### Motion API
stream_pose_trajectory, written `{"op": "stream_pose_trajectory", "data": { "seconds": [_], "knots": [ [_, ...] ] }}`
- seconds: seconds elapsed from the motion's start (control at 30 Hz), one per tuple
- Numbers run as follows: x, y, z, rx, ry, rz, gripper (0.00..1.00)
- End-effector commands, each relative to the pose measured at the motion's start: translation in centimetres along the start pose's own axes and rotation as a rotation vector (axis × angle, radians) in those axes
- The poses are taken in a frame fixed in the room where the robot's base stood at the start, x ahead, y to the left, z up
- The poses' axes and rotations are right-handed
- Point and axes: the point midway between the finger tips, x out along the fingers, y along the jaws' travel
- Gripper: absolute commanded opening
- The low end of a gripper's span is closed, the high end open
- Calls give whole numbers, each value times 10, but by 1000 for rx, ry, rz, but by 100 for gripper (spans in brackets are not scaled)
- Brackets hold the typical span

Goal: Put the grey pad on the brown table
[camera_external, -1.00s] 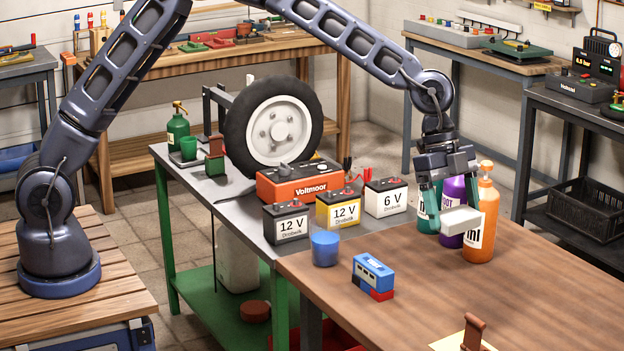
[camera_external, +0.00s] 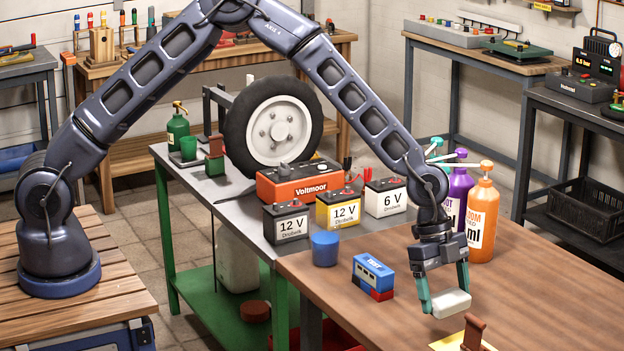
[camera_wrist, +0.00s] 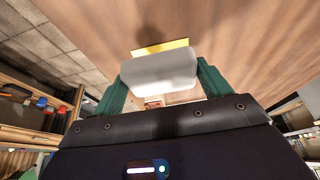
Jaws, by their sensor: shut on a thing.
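The grey pad (camera_external: 451,303) is a pale, rounded block. My gripper (camera_external: 447,297) is shut on it, with one teal finger on each side. The pad also shows between the fingers in the wrist view (camera_wrist: 160,71). In the external view it is low over the front part of the brown table (camera_external: 530,265), just behind a yellow sheet. I cannot tell for sure whether it touches the tabletop.
On the brown table, a yellow sheet with a brown stand (camera_external: 474,332) is at the front edge. A blue and red box (camera_external: 373,277) and a blue cup (camera_external: 325,248) are to the left. Purple (camera_external: 457,198) and orange (camera_external: 482,215) bottles stand behind. The table's right side is clear.

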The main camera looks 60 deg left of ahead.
Motion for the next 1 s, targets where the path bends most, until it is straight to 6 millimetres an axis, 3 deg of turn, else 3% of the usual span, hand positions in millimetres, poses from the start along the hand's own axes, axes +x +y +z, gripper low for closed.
{"op": "stream_pose_trajectory", "data": {
  "seconds": [0.27,0.57,0.97,1.0],
  "knots": [
    [17,0,6,0,1,0,55],
    [50,0,21,0,0,1,55],
    [55,0,22,0,0,0,55],
    [55,0,22,0,1,0,80]
  ]
}}
